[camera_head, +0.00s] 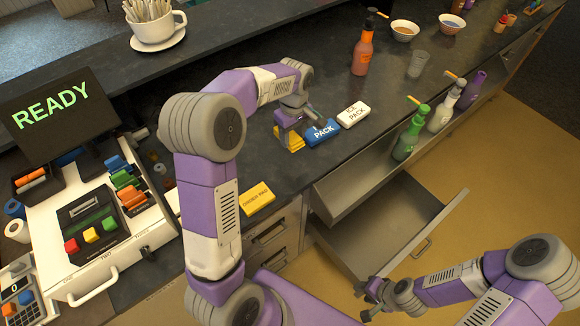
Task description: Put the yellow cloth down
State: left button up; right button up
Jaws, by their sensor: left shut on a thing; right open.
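The yellow cloth (297,145) is partly hidden under my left gripper (291,133), at the counter's front part, left of the blue pack. My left gripper points down and is shut on the cloth. The cloth is at or just above the counter top; I cannot tell whether it touches. My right gripper (368,298) is low at the bottom right, in front of the open drawer, open and empty, away from the counter.
A blue pack (323,132) and a white pack (353,115) lie right of the cloth. A yellow labelled pad (257,199) lies nearer me. A sauce bottle (362,52) stands behind. Bottles line the lower front rail (370,160). A drawer (420,212) stands open below.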

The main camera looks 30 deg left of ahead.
aim_at(292, 163)
pick_arm(q)
jog(key=shift+s+f, duration=0.2)
jog(key=shift+f, duration=0.25)
jog(key=f, duration=0.4)
jog(key=shift+w, duration=0.2)
jog(key=shift+s+f+b, duration=0.1)
jog(key=shift+f+b, duration=0.35)
jog(key=shift+f, duration=2.35)
jog(key=shift+f, duration=0.15)
jog(key=o, duration=1.1)
